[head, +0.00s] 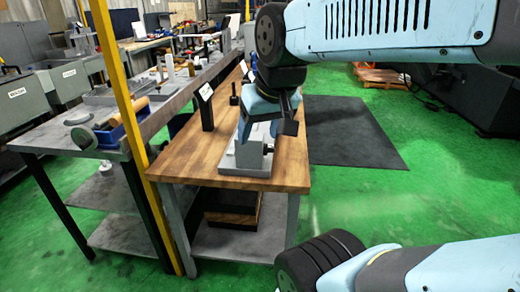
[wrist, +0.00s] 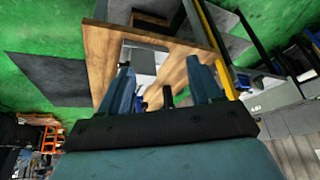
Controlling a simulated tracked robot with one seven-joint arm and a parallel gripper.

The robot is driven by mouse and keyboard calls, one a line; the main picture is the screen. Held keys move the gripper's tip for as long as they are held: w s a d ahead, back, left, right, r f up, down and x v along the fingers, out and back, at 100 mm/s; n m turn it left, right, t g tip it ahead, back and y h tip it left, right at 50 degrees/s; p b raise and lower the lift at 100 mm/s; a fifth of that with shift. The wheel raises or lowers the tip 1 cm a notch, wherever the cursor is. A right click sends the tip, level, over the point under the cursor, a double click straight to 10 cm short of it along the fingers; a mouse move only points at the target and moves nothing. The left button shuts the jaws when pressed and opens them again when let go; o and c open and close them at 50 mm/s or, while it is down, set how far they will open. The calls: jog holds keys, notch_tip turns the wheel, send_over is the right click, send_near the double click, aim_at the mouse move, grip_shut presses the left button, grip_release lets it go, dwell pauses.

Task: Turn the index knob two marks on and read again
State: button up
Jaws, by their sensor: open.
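A grey block-shaped fixture (head: 250,155) stands on a grey plate near the front end of the wooden bench (head: 185,165). A small dark part, which may be the index knob (head: 268,149), shows at its right side. Its marks are too small to read. My gripper (head: 267,127) is just above the fixture, pointing down, with its fingers apart and nothing seen held. In the wrist view, the fixture (wrist: 150,62) shows between and beyond the open fingers of my gripper (wrist: 159,66). I cannot tell whether a finger touches it.
A black post with a white label (head: 205,92) and a small black upright piece (head: 234,96) stand behind the fixture. A yellow post (head: 118,85) rises left of the bench. A grey workbench (head: 60,135) lies further left. A dark mat (head: 345,135) covers open green floor at right.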

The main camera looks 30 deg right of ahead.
jog(key=shift+o, duration=0.7)
jog(key=w+d+f+m+g+y, duration=0.4)
jog(key=w+f+m+g, duration=0.1)
jog(key=w+f+m, duration=0.2)
jog(key=shift+w+d+m, duration=0.2)
jog(key=shift+w+m, duration=0.5)
jog(key=shift+m, duration=0.1)
jog(key=m+t+y, duration=1)
jog(key=m+y, duration=0.1)
jog(key=m, duration=0.9)
send_near(273, 151)
jog(key=x, duration=0.3)
jog(key=w+f+x, duration=0.1)
jog(key=x, duration=0.2)
jog(key=d+x, duration=0.1)
jog(key=x, duration=0.3)
jog(key=shift+w+f, duration=0.2)
jog(key=shift+w, duration=0.2)
